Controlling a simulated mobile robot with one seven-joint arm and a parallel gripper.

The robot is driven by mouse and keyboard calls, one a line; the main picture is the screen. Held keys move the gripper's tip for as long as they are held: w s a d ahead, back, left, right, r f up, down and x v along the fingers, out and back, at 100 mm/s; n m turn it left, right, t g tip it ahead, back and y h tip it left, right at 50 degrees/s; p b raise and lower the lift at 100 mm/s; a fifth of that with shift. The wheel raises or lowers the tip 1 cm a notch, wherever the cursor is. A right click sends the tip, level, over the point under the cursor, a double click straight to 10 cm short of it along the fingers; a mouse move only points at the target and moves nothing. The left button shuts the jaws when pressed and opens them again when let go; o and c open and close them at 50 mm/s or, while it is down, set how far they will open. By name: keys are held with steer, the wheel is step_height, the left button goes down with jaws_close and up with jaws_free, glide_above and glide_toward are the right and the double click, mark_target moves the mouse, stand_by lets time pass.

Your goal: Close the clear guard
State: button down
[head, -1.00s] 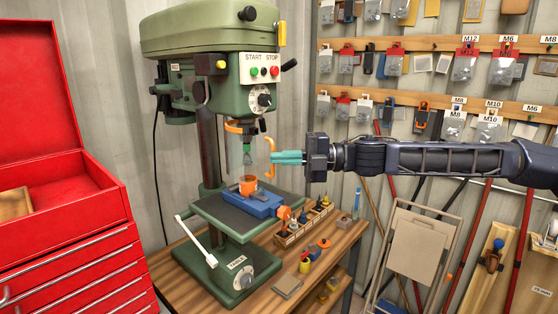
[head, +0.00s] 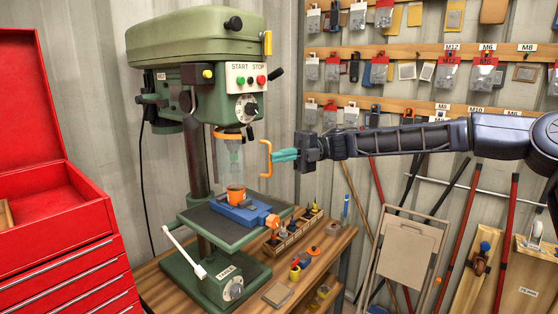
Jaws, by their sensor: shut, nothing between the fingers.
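The clear guard (head: 229,158) hangs as a see-through sleeve under the drill press head, below an orange collar (head: 228,136). Its orange handle (head: 266,159) stands upright on the guard's right side. My gripper (head: 273,157) comes in from the right at handle height. Its teal fingers are together and empty, with their tips at or very near the handle; I cannot tell whether they touch it. The chuck behind the guard is blurred by the clear wall.
A blue vise (head: 240,214) with an orange round piece (head: 236,193) sits on the drill table below the guard. The green drill press head (head: 195,60) is above. A red tool chest (head: 60,230) stands left. Boards with hanging packets are behind my arm.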

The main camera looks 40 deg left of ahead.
steer(key=w+a+n+h, duration=0.1)
steer(key=w+a+h, duration=0.1)
steer(key=w+a, duration=0.4)
steer(key=shift+w+a+r+g, duration=0.15)
steer(key=shift+a+g, duration=0.15)
steer(key=shift+a, duration=0.05)
steer(key=shift+r, duration=0.1)
stand_by(0.4)
steer(key=shift+d, duration=0.1)
steer(key=shift+d, duration=2)
steer(key=w+a, duration=0.1)
steer(key=w, duration=0.7)
steer(key=shift+w+a+f+n, duration=0.25)
steer(key=shift+w+n, duration=0.05)
steer(key=shift+w, duration=0.1)
